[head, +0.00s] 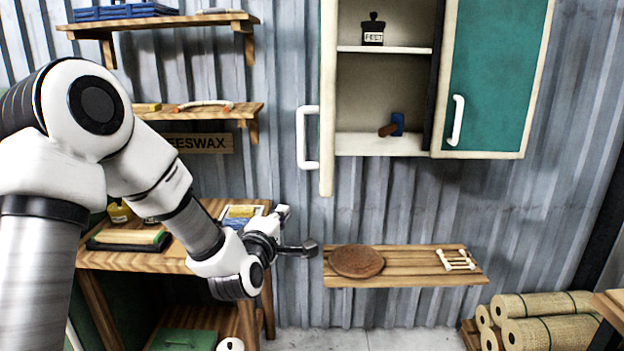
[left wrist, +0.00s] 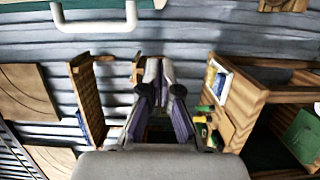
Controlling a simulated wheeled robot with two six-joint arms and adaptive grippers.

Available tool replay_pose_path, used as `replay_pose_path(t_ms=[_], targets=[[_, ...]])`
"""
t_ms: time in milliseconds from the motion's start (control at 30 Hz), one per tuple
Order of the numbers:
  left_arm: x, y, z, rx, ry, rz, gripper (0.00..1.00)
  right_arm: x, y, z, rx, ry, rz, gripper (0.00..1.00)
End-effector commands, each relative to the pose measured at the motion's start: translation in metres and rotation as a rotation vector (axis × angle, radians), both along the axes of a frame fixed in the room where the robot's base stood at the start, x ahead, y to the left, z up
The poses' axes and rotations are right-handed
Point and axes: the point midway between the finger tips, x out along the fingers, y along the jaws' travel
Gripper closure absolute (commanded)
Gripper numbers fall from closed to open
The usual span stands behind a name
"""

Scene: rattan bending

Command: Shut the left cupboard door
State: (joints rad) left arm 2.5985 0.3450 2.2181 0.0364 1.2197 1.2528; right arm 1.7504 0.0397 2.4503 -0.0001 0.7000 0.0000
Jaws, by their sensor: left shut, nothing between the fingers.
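The left cupboard door (head: 327,100) stands open, seen almost edge-on as a cream strip at the left side of the cupboard. Its white handle (head: 307,137) sticks out to the left. A white handle (left wrist: 95,22) on a green panel also shows at the top left of the left wrist view; it looks like this door's. My left gripper (head: 308,248) is shut and empty, below the door and its handle and apart from both. Its closed fingers show in the left wrist view (left wrist: 165,75). My right gripper is in neither view.
The cupboard's right door (head: 500,75) is green and shut. The open left half holds a dark jar (head: 373,30) and small items. A wall shelf (head: 405,280) with a round board is right of my gripper. A workbench (head: 150,262) stands behind my left arm.

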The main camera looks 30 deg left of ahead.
Motion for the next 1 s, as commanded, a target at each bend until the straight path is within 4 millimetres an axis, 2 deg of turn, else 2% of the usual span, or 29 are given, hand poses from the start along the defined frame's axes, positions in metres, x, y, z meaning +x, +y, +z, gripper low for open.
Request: replay_pose_path(t_ms=[33,167,567,600,767,1000], targets=[[0.002,0.002,0.006,-0.011,-0.013,0.004,1.0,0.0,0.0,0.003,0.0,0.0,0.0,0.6],[0.015,0.005,0.007,-0.012,-0.016,0.005,1.0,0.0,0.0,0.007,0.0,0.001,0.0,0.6],[0.097,0.022,0.008,-0.008,-0.012,0.003,1.0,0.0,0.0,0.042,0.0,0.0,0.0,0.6],[0.102,0.016,0.009,-0.006,-0.01,-0.001,1.0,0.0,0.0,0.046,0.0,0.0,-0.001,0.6],[0.112,-0.007,0.006,-0.007,-0.009,0.0,1.0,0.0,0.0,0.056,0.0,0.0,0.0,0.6],[0.115,-0.014,0.003,-0.01,-0.01,0.002,1.0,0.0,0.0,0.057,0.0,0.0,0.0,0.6]])
